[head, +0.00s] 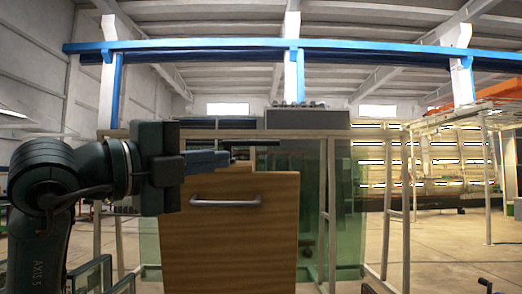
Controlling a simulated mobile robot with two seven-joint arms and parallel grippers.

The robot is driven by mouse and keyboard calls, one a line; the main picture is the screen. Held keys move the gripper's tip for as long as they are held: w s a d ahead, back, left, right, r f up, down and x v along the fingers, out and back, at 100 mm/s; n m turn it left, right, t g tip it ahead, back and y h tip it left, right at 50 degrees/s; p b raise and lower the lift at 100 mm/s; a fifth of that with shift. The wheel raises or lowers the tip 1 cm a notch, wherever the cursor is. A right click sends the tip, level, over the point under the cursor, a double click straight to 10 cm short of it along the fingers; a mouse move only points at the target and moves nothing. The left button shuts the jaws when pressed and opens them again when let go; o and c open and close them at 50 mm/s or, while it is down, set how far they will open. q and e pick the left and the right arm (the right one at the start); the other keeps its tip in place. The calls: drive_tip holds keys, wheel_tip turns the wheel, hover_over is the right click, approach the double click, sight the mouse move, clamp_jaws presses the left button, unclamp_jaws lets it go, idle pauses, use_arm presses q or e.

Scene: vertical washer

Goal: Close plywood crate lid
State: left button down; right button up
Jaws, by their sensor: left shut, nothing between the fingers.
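A plywood panel (230,245) with vertical edges and light brown grain stands upright in the middle of the head view. A silver bar handle (225,203) runs across its upper part. I cannot tell whether this panel is the crate's lid or one of its walls. My left gripper (222,158) comes in from the left at the panel's top edge, above the handle. It is shut and empty, and it covers the panel's upper left corner. I cannot tell whether it touches the wood. My right gripper is out of view.
A glass-sided machine frame (331,200) stands behind the panel, with a grey box (307,118) on top. A blue overhead beam (220,45) crosses the hall. A metal rack (488,110) with orange items stands at the right. Open floor (450,240) lies to the right.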

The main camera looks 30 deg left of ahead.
use_arm(q)
drive_tip(key=a+r+n+y, duration=0.1)
drive_tip(key=p, duration=0.3)
approach(265, 141)
drive_tip(key=d, duration=0.4)
drive_tip(key=shift+t+y, duration=0.3)
drive_tip(key=shift+t, duration=0.1)
drive_tip(key=w+p, duration=0.1)
drive_tip(key=w, duration=0.1)
drive_tip(key=w+a, duration=0.1)
drive_tip(key=w, duration=0.1)
drive_tip(key=shift+w+a+r+p, duration=0.1)
drive_tip(key=shift+w+a+p, duration=0.05)
drive_tip(key=shift+w+p, duration=0.15)
drive_tip(key=shift+w+a, duration=0.35)
drive_tip(key=shift+w, duration=0.15)
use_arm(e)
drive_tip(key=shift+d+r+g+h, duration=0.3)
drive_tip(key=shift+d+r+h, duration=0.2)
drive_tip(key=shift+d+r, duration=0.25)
use_arm(q)
drive_tip(key=shift+a+r, duration=0.1)
